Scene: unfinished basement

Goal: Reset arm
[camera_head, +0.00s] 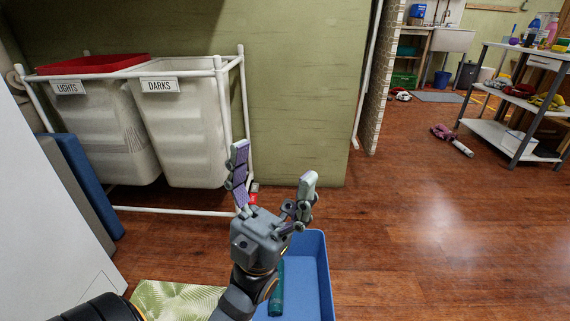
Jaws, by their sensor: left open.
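My left gripper (272,178) is raised in the lower middle of the head view. Its two fingers point up and stand apart, with nothing between them. My left arm comes in from the bottom left. Below and behind the gripper is a blue bin (316,270), partly hidden by the gripper and cut off by the bottom edge. A dark green object (276,296) lies in the bin, partly hidden by my arm. My right gripper is not in view.
A white frame holds the LIGHTS hamper (112,125) and DARKS hamper (190,130) at left. A green patterned cloth (170,300) lies at the bottom left. A white appliance (40,230) stands at far left. A shelf cart (515,135) stands at right. The wooden floor at right centre is clear.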

